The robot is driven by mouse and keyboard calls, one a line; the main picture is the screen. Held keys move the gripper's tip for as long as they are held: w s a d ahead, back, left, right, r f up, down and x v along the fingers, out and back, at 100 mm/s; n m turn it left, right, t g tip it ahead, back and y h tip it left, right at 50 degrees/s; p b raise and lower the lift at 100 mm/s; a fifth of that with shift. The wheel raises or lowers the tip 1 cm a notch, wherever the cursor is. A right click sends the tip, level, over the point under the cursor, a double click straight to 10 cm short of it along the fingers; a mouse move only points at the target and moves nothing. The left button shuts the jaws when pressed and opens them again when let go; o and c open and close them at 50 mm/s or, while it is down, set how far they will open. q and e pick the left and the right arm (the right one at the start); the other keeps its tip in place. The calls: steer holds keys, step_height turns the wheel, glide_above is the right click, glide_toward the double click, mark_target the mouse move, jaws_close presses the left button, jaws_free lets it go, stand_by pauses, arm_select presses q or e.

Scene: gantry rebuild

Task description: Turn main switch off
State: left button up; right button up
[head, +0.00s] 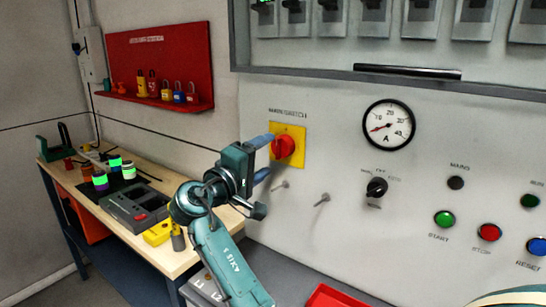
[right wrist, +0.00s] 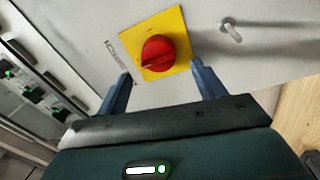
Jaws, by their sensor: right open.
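The main switch (head: 283,147) is a red rotary knob on a yellow square plate (head: 299,132), mounted on the grey panel. It also shows in the right wrist view as a red knob (right wrist: 158,52) on its tilted yellow plate (right wrist: 181,24). My right gripper (head: 266,157) is open in front of the panel, its blue fingers pointing at the switch. In the right wrist view the fingers of the right gripper (right wrist: 160,82) stand apart on either side of the knob's lower side, with no visible contact. My left gripper is not in view.
The panel (head: 335,150) carries two small toggles (head: 322,199), an ammeter (head: 388,126), a black selector (head: 377,187) and several push buttons. A wooden bench (head: 150,252) with tools stands left, below a red lock board (head: 160,55). A red tray (head: 335,298) lies below.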

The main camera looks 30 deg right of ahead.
steer(key=b+v, duration=0.1)
steer(key=v, duration=0.7)
steer(key=shift+a+b, duration=0.25)
steer(key=shift+b, duration=0.15)
steer(key=shift+s, duration=0.1)
